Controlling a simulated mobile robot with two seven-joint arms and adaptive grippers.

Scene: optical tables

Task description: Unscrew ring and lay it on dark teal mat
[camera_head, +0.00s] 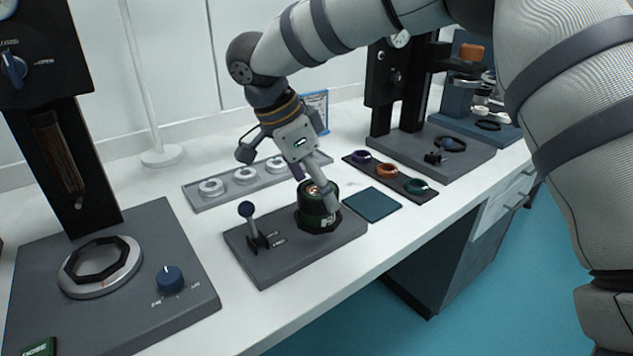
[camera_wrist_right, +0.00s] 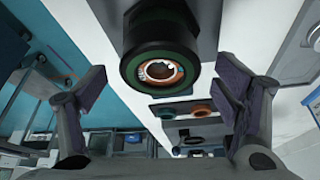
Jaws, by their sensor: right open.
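A dark, round housing (camera_head: 317,214) with green bands stands upright on a grey base plate; its lens and dark green ring (camera_wrist_right: 158,66) face the right wrist camera. My right gripper (camera_head: 312,188) is open over the housing's top, one finger on either side in the head view. In the right wrist view its two fingers (camera_wrist_right: 165,110) are spread wide with nothing between the pads. I cannot tell whether a finger touches the ring. The dark teal mat (camera_head: 372,204) lies flat and empty right of the base plate. My left gripper is not in view.
A lever (camera_head: 250,222) stands on the base plate left of the housing. A dark tray (camera_head: 389,177) with purple, orange and green rings lies behind the mat. A grey tray (camera_head: 207,203) with silver rings lies behind the plate. Instrument stands flank both sides.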

